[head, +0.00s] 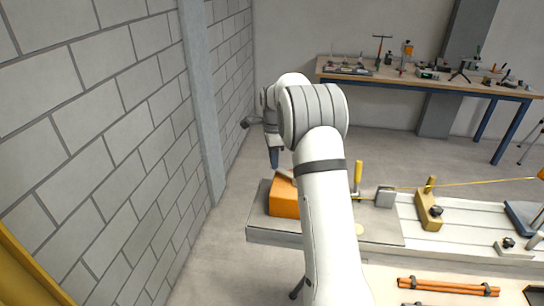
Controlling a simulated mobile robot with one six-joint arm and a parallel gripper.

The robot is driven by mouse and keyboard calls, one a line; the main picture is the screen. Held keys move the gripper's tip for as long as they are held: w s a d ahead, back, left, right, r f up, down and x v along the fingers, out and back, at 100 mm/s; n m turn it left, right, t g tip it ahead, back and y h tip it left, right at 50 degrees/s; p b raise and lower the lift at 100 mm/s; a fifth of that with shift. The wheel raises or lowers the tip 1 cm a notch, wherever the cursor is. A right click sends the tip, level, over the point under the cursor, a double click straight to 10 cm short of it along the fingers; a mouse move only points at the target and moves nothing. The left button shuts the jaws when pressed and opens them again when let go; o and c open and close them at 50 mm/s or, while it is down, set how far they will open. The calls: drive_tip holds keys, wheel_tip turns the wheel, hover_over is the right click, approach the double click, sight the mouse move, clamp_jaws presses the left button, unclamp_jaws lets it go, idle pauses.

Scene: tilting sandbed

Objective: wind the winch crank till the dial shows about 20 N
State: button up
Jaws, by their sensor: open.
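My gripper (274,166) points down with its dark blue fingertip just above an orange box (284,200). The box stands at the left end of the grey bench and may be the winch housing. The jaws are open; only one finger shows clearly, and nothing is seen between them. An upright yellow handle (358,173) stands right of my arm, behind it; I cannot tell whether it is the crank. A small grey block (385,197) stands beside it, with a yellow line (460,184) running right. No dial reading is legible. My arm hides the middle of the winch end.
A yellow bracket (429,212) with a dark knob stands on the white slotted bed (475,215). Orange rods (447,287) lie in front. A block wall (110,130) and grey column are close on the left. A tool-covered workbench (440,85) stands at the back.

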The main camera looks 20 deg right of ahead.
wheel_tip(320, 180, up, 7)
drive_tip(key=shift+r+b, duration=0.1)
drive_tip(key=shift+b, duration=0.45)
drive_tip(key=shift+r, duration=0.35)
